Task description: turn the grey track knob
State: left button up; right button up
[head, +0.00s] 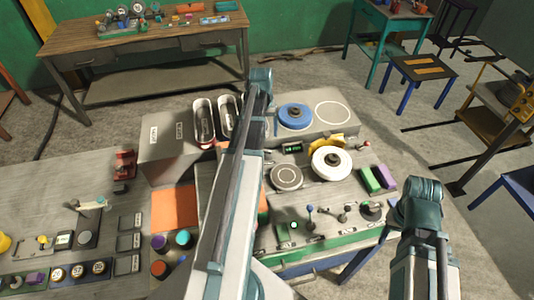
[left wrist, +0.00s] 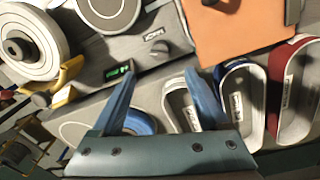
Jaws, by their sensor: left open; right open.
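A small grey knob (left wrist: 161,47) with a pale label beside it sits on a grey panel in the left wrist view. I cannot read the label for certain, so I cannot confirm it is the track knob. A green-lit display (left wrist: 118,72) is left of it. My left gripper (left wrist: 158,73) is open and empty, with its blue fingers apart on the knob's side of the view; contact is not visible. In the head view my left arm covers the knob's place and hides the left gripper. My right arm's teal end (head: 420,205) is at lower right; its fingertips are not distinct.
A white reel (head: 331,162) and a blue reel (head: 295,116) stand near the display. Oval trays (head: 204,124) lie behind the panel. An orange mat (head: 174,208) is left. Green and purple blocks (head: 377,178) are right. Small levers stand along the front edge.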

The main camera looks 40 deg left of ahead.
aim_at(267, 151)
pick_arm(q)
jog(key=f+b, duration=0.3)
jog(key=f, duration=0.1)
jog(key=f+b, duration=0.3)
jog(key=b, duration=0.1)
jog(key=f+b, duration=0.3)
jog(key=f, duration=0.1)
jog(key=shift+w+d+f+b, duration=0.15)
jog(key=shift+d+f+b, duration=0.1)
jog(key=shift+f+b, duration=0.15)
jog(key=shift+r, duration=0.1)
grip_shut()
